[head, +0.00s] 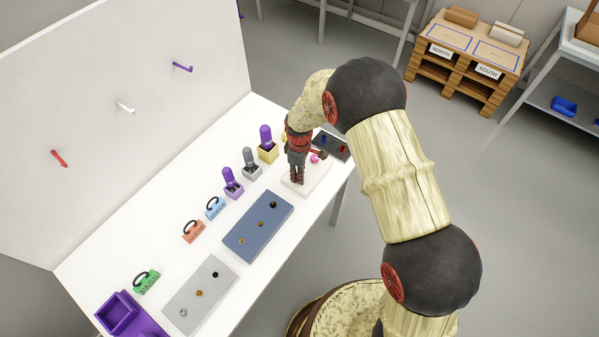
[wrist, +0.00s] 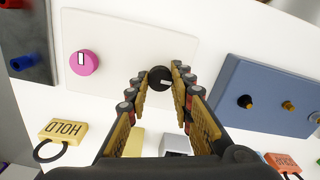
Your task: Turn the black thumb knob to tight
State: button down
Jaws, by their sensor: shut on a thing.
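The black thumb knob (wrist: 158,74) sits on a white plate (wrist: 125,35), with a pale pointer mark on it aimed right in the wrist view. My gripper (wrist: 160,82) is shut on the knob, one finger on each side. In the head view my gripper (head: 297,178) points down onto the same white plate (head: 318,178) and hides the black knob. A pink knob (wrist: 84,62) with a white mark is on the plate left of the black knob in the wrist view. No tight label can be read.
A dark panel (head: 333,146) with blue and red knobs lies beyond the plate. A blue board (head: 258,226) and a grey board (head: 201,290) with small knobs lie nearer. Tagged blocks, including a yellow HOLD one (wrist: 65,131), and purple and grey upright pieces stand around.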

jog(key=m, duration=0.4)
jog(key=shift+w+r+m+p, duration=0.1)
jog(key=shift+m+p, duration=0.2)
jog(key=m, duration=0.5)
jog(key=shift+m+p, duration=0.3)
jog(key=m, duration=0.4)
jog(key=shift+a, duration=0.1)
jog(key=m, duration=0.5)
jog(key=shift+p, duration=0.35)
jog(key=m, duration=0.4)
jog(key=shift+w, duration=0.1)
jog(key=m, duration=0.8)
jog(key=shift+m, duration=0.3)
jog(key=m, duration=0.4)
jog(key=shift+w+r, duration=0.1)
jog(key=shift+m, duration=0.3)
